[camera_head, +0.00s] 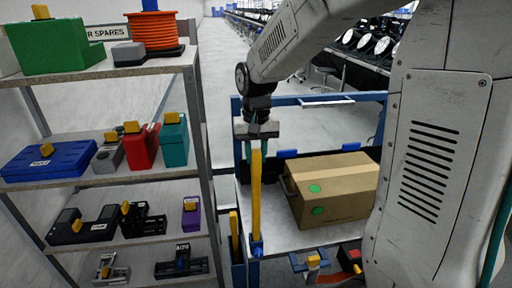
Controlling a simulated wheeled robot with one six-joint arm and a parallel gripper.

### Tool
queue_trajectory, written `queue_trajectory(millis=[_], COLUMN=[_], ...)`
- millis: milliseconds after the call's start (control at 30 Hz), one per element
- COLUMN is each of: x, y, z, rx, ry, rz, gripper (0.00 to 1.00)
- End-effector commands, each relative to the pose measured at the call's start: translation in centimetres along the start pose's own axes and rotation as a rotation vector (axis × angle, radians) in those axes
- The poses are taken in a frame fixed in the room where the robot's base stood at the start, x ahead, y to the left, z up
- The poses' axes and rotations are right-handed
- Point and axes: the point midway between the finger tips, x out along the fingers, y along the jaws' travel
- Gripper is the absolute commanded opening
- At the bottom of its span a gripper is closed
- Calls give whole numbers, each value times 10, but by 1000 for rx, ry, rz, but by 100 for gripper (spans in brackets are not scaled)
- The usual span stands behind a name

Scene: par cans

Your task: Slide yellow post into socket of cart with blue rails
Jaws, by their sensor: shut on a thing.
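The long yellow post (257,195) stands about upright below my gripper (257,146). My gripper is shut on its upper end. The cart with blue rails (310,101) is at the middle of the view. The post's lower end meets a blue socket (257,248) at the cart's near edge. I cannot tell whether the post is inside the socket or just over or in front of it. A second, shorter-looking yellow post (234,234) shows just to the left, lower down.
A cardboard box (332,188) with green dots sits on the cart deck, right of the post. A grey shelf rack (104,179) with cases and an orange cable reel (153,31) stands close on the left. My own arm covers the right side.

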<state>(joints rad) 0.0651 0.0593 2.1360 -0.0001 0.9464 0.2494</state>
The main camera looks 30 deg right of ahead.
Motion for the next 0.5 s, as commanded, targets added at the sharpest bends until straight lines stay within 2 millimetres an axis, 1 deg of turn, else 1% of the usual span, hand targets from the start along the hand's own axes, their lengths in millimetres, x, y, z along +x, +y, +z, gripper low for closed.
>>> queue_trajectory(millis=[300,500], x=[23,34], y=[0,0], z=[0,0], rx=[0,0], ry=[-1,0], rz=[0,0], gripper=[6,6])
